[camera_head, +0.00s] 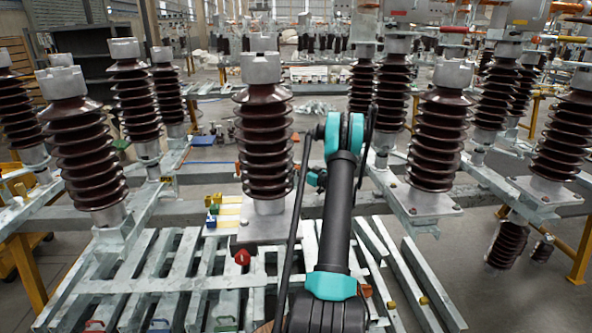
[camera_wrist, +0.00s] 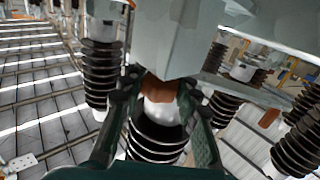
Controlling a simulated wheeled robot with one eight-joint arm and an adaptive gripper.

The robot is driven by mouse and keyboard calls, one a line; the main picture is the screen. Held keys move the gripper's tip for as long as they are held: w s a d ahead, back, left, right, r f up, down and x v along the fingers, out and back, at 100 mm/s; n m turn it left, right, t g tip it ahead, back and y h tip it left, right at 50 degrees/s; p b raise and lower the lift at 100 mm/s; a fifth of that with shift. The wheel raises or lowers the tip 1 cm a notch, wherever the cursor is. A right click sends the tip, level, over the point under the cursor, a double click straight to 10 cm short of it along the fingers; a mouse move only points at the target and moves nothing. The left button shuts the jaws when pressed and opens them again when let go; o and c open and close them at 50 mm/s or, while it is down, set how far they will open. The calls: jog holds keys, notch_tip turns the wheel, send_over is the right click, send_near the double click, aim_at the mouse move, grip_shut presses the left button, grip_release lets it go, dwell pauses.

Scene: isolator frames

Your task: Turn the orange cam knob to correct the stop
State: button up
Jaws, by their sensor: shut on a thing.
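In the wrist view an orange-brown piece (camera_wrist: 156,88), which I take for the orange cam knob, sits right under a large pale grey metal block. The two dark green fingers of my gripper (camera_wrist: 157,97) stand on either side of it and are shut on it. Its upper part is hidden by the block, so its turned angle and the stop cannot be made out. In the head view my black and teal arm reaches up through the middle; my gripper and the knob cannot be made out there.
A brown ribbed insulator with a white top (camera_wrist: 155,145) stands behind the fingers. More insulators stand left (camera_wrist: 101,75) and right. In the head view an insulator column (camera_head: 265,145) stands just left of my arm. A red knob (camera_head: 242,257) is above the slatted metal rails (camera_head: 190,270).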

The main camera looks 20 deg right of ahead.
jog(key=n+g+y, duration=0.6)
jog(key=y, duration=0.1)
dwell(0.5)
jog(key=o, duration=1.2)
jog(key=v, duration=1.2)
jog(key=shift+w+d+f, duration=0.1)
